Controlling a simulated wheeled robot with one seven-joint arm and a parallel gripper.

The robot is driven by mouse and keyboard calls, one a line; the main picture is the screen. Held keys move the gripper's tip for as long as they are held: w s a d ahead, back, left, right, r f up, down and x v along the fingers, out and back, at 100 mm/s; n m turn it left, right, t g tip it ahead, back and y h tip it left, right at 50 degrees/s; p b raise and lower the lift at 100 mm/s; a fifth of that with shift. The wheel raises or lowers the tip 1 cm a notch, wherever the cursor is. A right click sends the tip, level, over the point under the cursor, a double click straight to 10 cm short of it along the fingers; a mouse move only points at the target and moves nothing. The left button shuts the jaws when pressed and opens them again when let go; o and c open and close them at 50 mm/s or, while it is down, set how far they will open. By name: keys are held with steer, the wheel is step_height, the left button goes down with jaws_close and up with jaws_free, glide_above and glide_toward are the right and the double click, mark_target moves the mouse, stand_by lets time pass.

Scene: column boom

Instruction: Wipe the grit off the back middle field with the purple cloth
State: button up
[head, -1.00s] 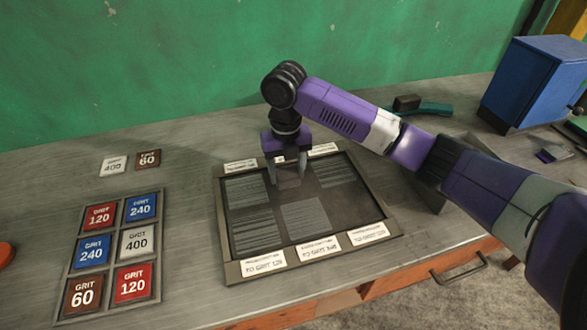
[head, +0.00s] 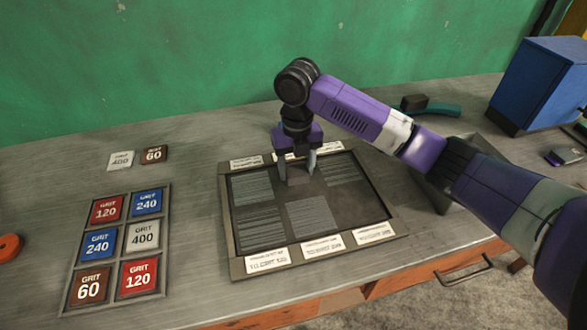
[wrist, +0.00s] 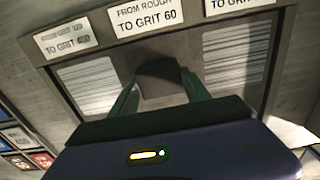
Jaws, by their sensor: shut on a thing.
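My gripper (head: 297,176) points down over the back middle field of the dark framed panel (head: 232,262). Its two grey-green fingers are shut on a dark, dull cloth (head: 300,177), which also shows between them in the wrist view (wrist: 165,85). Its purple tint is hard to make out. The cloth is at or just above the back middle field; I cannot tell if it touches. It and my fingers hide most of that field, so grit there is not visible. The label (wrist: 147,17) behind it reads "FROM ROUGH TO GRIT 60".
Striped grey patches fill the back left (head: 252,187), back right (head: 340,170), front left and front middle fields. A rack of grit tiles (head: 115,248) stands left, with two loose tiles behind it. A blue box (head: 540,85) and a teal-handled tool (head: 435,109) are at right.

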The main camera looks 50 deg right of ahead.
steer(key=shift+s+f, duration=0.1)
steer(key=shift+f, duration=0.1)
step_height(320, 180, up, 9)
steer(key=p, duration=0.6)
steer(key=shift+r+p, duration=0.15)
steer(key=shift+p, duration=0.2)
